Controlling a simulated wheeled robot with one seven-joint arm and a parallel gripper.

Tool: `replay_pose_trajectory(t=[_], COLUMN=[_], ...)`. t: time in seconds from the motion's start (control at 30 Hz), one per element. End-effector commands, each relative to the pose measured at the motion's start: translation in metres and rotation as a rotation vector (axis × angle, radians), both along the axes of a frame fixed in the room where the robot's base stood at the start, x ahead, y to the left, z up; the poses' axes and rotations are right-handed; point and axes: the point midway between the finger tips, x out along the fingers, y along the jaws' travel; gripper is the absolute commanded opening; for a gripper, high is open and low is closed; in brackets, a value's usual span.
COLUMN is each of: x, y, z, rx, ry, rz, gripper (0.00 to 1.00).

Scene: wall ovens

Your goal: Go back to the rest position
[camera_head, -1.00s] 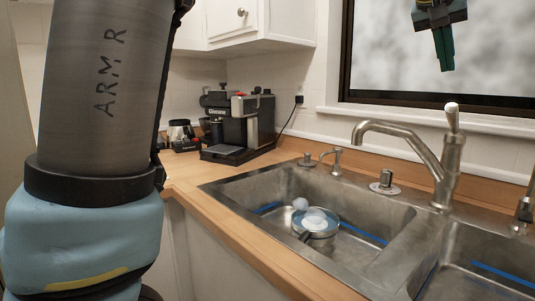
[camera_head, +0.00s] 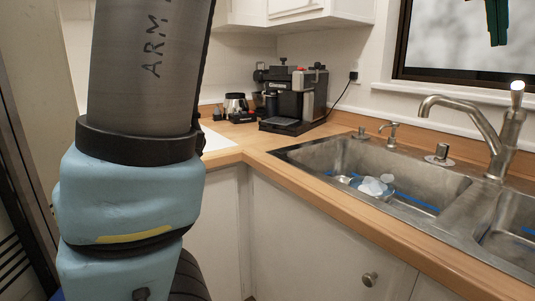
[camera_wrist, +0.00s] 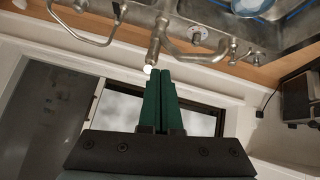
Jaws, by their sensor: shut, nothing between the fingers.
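My gripper (camera_head: 497,22) shows at the top right edge of the head view, in front of the window, pointing down. Its upper part is cut off by the frame. In the wrist view its two green fingers (camera_wrist: 161,98) lie together with nothing between them. It is up in the air, apart from the sink and faucet. My arm stands large at the left of the head view.
A double sink (camera_head: 330,160) with a steel faucet (camera_head: 490,125) is set in the wooden counter (camera_head: 330,205). A pan with pale items (camera_head: 372,186) sits in the left basin. A coffee machine (camera_head: 292,98) stands behind. White cabinets (camera_head: 310,240) are below.

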Motion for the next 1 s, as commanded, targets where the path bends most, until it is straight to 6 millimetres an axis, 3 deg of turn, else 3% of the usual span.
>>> replay_pose_trajectory(t=[0.37, 0.63, 0.77, 0.9, 1.0], x=[0.041, 0.088, 0.114, 0.138, 0.143], y=[0.033, 0.088, 0.135, 0.214, 0.276], z=[-0.037, -0.086, -0.122, -0.176, -0.215], rx=[0.057, 0.128, 0.180, 0.254, 0.302], ry=[0.016, 0.047, 0.078, 0.136, 0.189], rz=[0.070, 0.163, 0.235, 0.340, 0.419], gripper=[0.00, 0.00, 0.00, 0.00, 0.00])
